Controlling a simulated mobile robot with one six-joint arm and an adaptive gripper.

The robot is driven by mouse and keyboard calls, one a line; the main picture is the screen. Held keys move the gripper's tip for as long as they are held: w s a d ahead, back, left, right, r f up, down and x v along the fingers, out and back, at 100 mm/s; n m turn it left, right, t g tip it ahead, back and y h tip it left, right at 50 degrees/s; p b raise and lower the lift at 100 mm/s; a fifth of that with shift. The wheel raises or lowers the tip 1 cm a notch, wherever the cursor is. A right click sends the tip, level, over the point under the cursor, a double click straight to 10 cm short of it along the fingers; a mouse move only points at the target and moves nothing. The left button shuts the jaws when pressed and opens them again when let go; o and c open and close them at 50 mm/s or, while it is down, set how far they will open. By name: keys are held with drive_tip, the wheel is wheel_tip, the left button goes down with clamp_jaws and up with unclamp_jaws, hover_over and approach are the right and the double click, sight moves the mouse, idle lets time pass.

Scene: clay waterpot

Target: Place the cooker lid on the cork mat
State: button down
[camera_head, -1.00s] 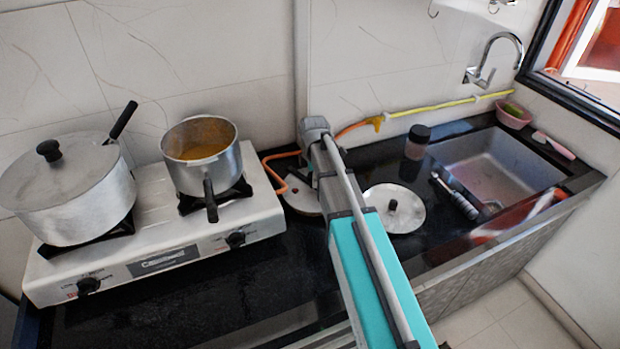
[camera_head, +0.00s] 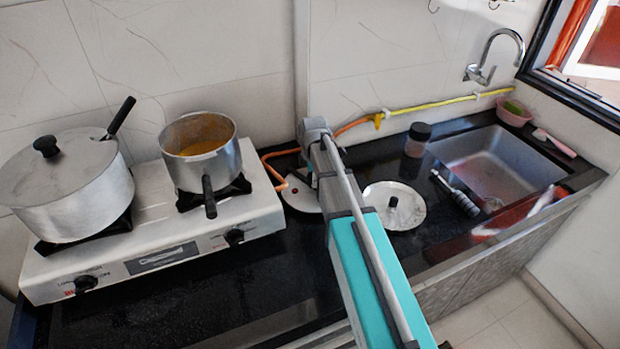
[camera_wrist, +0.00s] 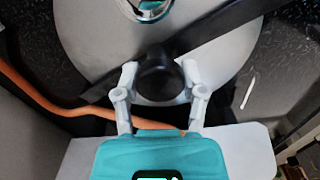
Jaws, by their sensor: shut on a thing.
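The cooker lid looks like the round metal lid (camera_head: 301,196) on the dark counter right of the stove, partly hidden behind my arm. In the wrist view the lid is a large grey disc (camera_wrist: 92,32) with a dark bar across it, a shiny round fitting and a black knob (camera_wrist: 160,77). My gripper (camera_wrist: 160,88) is shut on this knob, one finger on each side. In the head view my arm hides the gripper. I cannot tell whether the lid touches the counter. I cannot make out a cork mat in either view.
The white stove (camera_head: 160,240) carries a large lidded pot (camera_head: 75,195) and a smaller open pot (camera_head: 205,165). Another lid (camera_head: 410,215) lies right of my arm. An orange hose (camera_wrist: 45,98) runs close by the held lid. A jar (camera_head: 417,143) and sink (camera_head: 495,165) are farther right.

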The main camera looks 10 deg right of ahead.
drive_tip(key=shift+f, duration=0.1)
drive_tip(key=shift+c, duration=0.8)
unclamp_jaws()
wheel_tip(320, 180, up, 13)
drive_tip(key=p, duration=1.3)
drive_tip(key=shift+s, duration=0.1)
idle(0.3)
